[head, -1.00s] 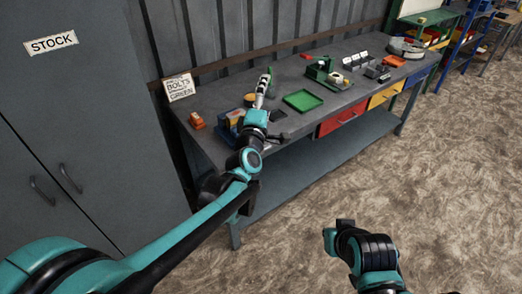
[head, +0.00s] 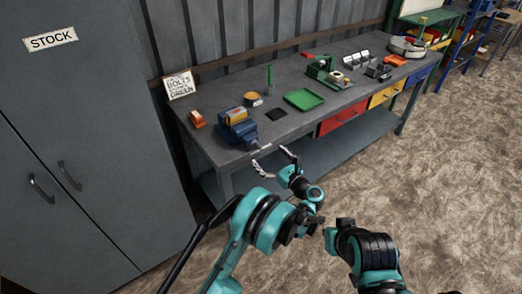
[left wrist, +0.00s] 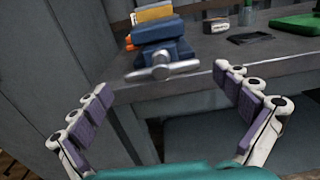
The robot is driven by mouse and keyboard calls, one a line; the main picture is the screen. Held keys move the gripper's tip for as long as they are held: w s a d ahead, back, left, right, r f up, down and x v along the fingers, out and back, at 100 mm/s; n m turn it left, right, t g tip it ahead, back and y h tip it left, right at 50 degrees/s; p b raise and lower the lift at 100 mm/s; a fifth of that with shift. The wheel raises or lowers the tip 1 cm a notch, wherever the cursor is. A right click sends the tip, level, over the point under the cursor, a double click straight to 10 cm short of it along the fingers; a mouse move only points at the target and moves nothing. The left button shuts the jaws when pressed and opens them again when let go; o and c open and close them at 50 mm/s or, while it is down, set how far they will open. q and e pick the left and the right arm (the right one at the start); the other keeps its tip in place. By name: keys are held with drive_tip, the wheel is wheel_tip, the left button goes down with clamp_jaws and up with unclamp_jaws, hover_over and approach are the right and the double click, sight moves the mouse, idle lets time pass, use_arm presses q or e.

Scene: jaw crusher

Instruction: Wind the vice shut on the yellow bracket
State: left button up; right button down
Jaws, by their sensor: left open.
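The blue vice (head: 243,131) stands at the near left edge of the bench. In the left wrist view its front jaw (left wrist: 163,48) faces me, with the silver crossbar handle (left wrist: 161,71) below it. The yellow bracket (left wrist: 155,13) shows above and behind the front jaw; its lower part is hidden. It also shows in the head view (head: 237,115). My left gripper (head: 272,157) is open and empty, in front of the bench edge, apart from the handle. In the left wrist view its fingers (left wrist: 167,82) stand wide on either side of the handle. My right gripper is not in view.
An orange item (head: 197,119) and a sign (head: 180,86) stand left of the vice. A grey cabinet (head: 70,140) is at left.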

sight(263, 150)
use_arm(q)
drive_tip(key=shift+b+x, duration=0.45)
drive_tip(key=shift+x, duration=1.9)
drive_tip(key=c, duration=0.9)
